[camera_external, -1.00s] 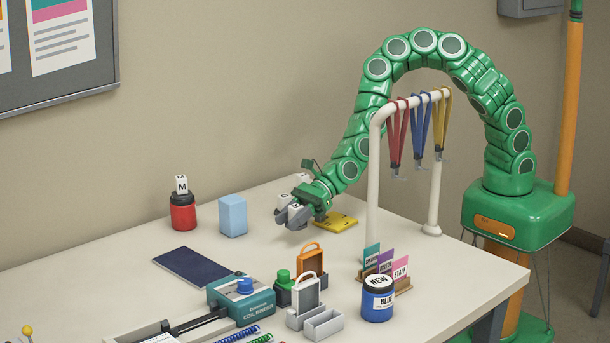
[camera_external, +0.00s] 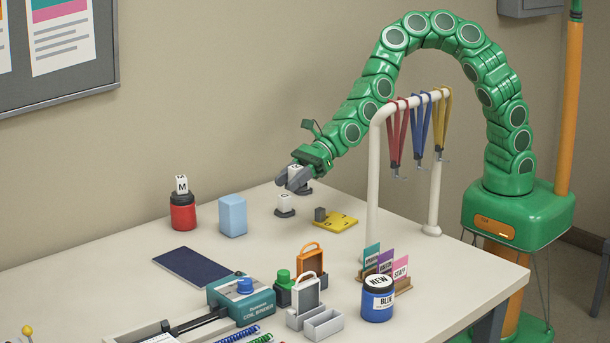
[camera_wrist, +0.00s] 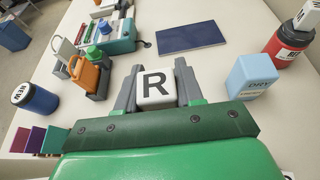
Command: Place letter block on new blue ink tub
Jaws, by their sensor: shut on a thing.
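My gripper (camera_external: 296,184) is shut on a white letter block (camera_external: 294,173) and holds it above the back of the table. In the wrist view the block (camera_wrist: 156,88) shows a black "R" between the two grey fingers. The blue ink tub (camera_external: 378,303) stands upright at the front right of the table, with "NEW" on its lid and "BLUE" on its side. It is well apart from my gripper, and its lid is clear. It also shows at the left of the wrist view (camera_wrist: 36,98).
Card holders (camera_external: 385,266) stand behind the tub. A red tub (camera_external: 183,218) bears an "M" block.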

